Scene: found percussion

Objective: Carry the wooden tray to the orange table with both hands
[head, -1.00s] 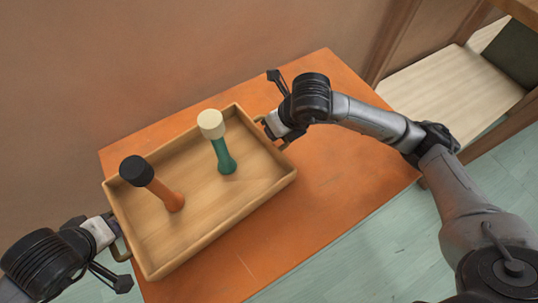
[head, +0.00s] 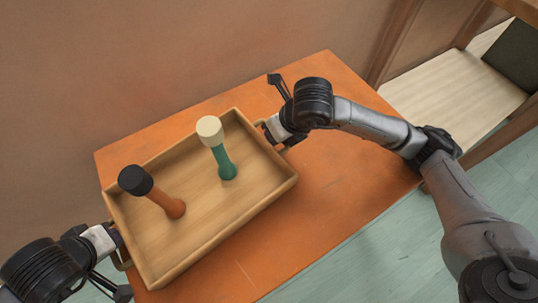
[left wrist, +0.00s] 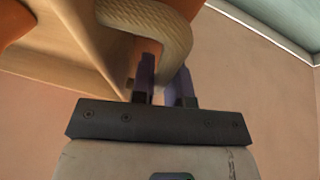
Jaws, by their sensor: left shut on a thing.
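The wooden tray (head: 213,237) is over the left part of the orange table (head: 340,160); I cannot tell whether it touches the top. On it stand an orange mallet with a black head (head: 165,198) and a green mallet with a cream head (head: 224,163). My left gripper (head: 118,240) is at the tray's left handle. In the left wrist view its fingers (left wrist: 163,80) are shut on the handle (left wrist: 172,25). My right gripper (head: 273,130) is at the handle on the right end (head: 290,146); its fingertips are too small and hidden to judge.
A brown wall (head: 150,60) runs behind the table. A pale wooden shelf or bench (head: 465,95) stands at the right. The table's right part is clear. Green floor (head: 380,255) shows in front of the table.

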